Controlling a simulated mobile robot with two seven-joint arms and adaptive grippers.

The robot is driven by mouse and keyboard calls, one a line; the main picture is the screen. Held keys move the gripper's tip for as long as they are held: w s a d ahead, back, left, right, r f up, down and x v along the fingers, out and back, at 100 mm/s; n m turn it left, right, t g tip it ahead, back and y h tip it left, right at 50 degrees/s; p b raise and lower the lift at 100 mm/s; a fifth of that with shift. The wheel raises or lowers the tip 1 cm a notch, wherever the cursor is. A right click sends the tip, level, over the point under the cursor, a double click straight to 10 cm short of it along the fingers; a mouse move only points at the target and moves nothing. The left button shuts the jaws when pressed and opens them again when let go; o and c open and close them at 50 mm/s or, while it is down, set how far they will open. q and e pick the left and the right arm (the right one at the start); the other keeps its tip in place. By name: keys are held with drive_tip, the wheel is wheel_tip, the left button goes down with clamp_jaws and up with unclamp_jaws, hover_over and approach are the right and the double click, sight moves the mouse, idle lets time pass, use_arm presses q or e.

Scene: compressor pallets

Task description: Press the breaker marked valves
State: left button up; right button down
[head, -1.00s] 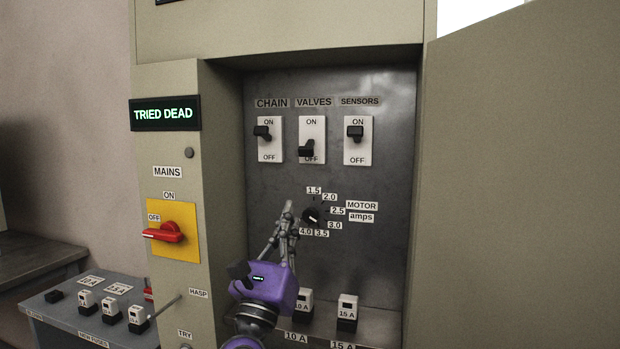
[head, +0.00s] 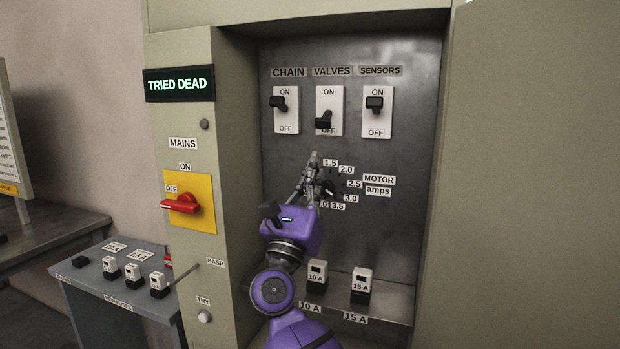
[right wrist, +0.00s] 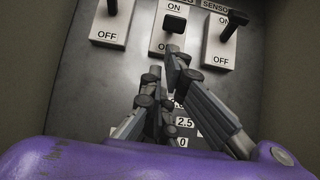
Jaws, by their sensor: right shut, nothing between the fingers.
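The valves breaker (head: 329,103) is a white plate with a black lever, the middle one of three on the grey back panel. In the head view its lever sits low, over the OFF mark. My right gripper (head: 314,156) is shut and empty, pointing up just below the valves plate, in front of the motor dial. In the right wrist view the fingers (right wrist: 163,62) reach toward the lower edge of the valves plate (right wrist: 170,42); whether they touch the panel I cannot tell. My left gripper is not in view.
The chain breaker (head: 285,110) and sensors breaker (head: 378,112) flank it, levers up. The cabinet's left post carries a "TRIED DEAD" display (head: 180,84) and a red mains handle (head: 181,203). Fuses (head: 361,286) stand on the ledge below. A cabinet panel (head: 540,180) borders the right.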

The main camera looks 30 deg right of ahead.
sight(319, 152)
drive_tip(key=p+x, duration=0.1)
drive_tip(key=x, duration=0.4)
drive_tip(key=shift+w+d+r, duration=0.1)
drive_tip(key=shift+d+r, duration=0.05)
